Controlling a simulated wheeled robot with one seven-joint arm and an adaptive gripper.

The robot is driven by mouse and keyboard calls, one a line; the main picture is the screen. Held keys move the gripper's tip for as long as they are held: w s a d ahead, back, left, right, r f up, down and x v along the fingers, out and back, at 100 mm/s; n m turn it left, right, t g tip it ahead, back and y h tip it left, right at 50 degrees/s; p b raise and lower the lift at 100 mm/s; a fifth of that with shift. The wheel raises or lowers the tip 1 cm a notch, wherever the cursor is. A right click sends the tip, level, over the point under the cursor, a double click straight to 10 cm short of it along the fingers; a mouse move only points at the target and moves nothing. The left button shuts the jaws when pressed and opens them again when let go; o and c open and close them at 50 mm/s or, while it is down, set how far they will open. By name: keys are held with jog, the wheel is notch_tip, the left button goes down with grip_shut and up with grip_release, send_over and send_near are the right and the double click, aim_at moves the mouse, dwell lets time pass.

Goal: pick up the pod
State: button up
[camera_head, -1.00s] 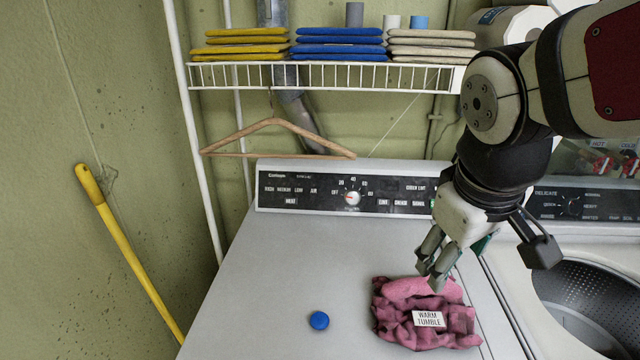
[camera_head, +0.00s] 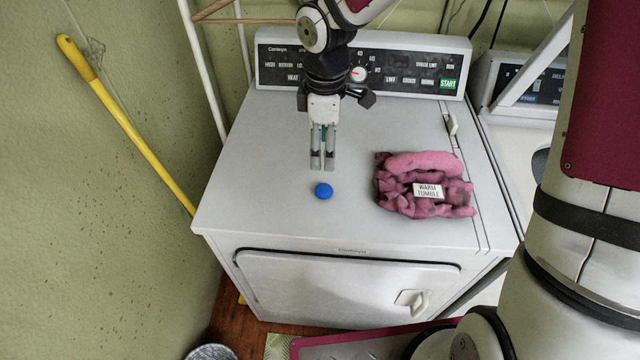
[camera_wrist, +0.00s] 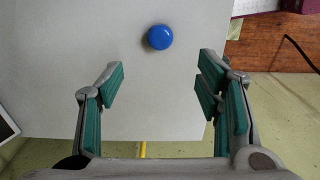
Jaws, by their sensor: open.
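The pod is a small round blue disc (camera_head: 323,191) lying on the white top of the dryer (camera_head: 270,200), left of the pink cloth. It also shows in the wrist view (camera_wrist: 160,37), beyond the fingertips and roughly midway between them. My gripper (camera_head: 322,168) hangs over the dryer top, fingers pointing down, just behind the pod in the head view. In the wrist view my gripper (camera_wrist: 160,72) has its green-padded fingers wide apart with nothing between them. The gap in height between fingertips and dryer top is hard to judge.
A crumpled pink cloth (camera_head: 400,195) with a "WARM TUMBLE" label (camera_head: 428,190) lies right of the pod. The control panel (camera_head: 420,70) rises at the dryer's back. A yellow pole (camera_head: 140,140) leans at the left. The dryer top left of the pod is clear.

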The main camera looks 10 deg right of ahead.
aim_at(324, 194)
notch_tip(324, 194, down, 13)
jog(key=shift+r+p, duration=0.1)
jog(key=shift+p, duration=0.4)
jog(key=c, duration=0.9)
